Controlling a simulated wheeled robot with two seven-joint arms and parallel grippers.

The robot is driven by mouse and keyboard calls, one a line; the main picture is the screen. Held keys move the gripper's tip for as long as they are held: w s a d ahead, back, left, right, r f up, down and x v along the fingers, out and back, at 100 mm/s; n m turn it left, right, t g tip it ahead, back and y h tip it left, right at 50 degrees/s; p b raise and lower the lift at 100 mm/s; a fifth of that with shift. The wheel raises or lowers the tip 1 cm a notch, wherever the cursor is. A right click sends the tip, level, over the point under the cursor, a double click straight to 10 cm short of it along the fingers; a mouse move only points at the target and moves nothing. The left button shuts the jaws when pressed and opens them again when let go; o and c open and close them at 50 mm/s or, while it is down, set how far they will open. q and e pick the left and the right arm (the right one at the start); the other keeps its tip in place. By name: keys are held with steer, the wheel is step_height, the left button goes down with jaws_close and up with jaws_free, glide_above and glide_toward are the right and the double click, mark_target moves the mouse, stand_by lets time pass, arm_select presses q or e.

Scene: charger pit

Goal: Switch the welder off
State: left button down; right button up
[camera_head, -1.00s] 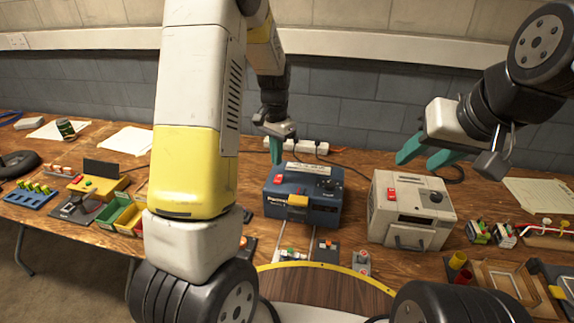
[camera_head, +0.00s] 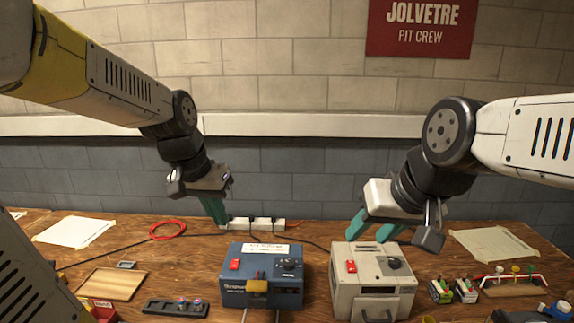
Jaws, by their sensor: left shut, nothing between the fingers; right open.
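A blue box (camera_head: 235,283) stands on the bench, with a red switch (camera_head: 235,264), a black dial (camera_head: 285,264) and a white label on top. A beige box (camera_head: 345,290) stands to its right, with a red switch (camera_head: 351,266) and a dark knob (camera_head: 394,262). I cannot tell from lettering which is the welder; both switch positions are too small to read. My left gripper (camera_head: 218,212) is shut and empty, behind and left of the blue box, beside the power strip. My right gripper (camera_head: 371,228) is open and empty, above the beige box's back edge.
A white power strip (camera_head: 262,224) with plugs and black cables lies behind the blue box. A red cable coil (camera_head: 167,230), a paper sheet (camera_head: 75,231) and a wooden board (camera_head: 108,284) lie left. Battery-like blocks (camera_head: 440,292) and a small rack (camera_head: 512,280) stand right.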

arm_select(q)
steer(key=s+r+n+t, duration=0.2)
steer(key=s+r, duration=0.1)
steer(key=s, duration=0.7)
steer(key=shift+s+d+t, duration=0.3)
steer(key=shift+s+d, duration=0.05)
steer(key=shift+d, duration=0.05)
steer(key=shift+r, duration=0.1)
steer(key=n+g+y, duration=0.2)
steer(key=n+g, duration=0.4)
steer(key=n, duration=1.2)
glide_above(235, 260)
step_height(235, 260, down, 13)
steer(key=shift+r, duration=0.15)
step_height(235, 260, down, 14)
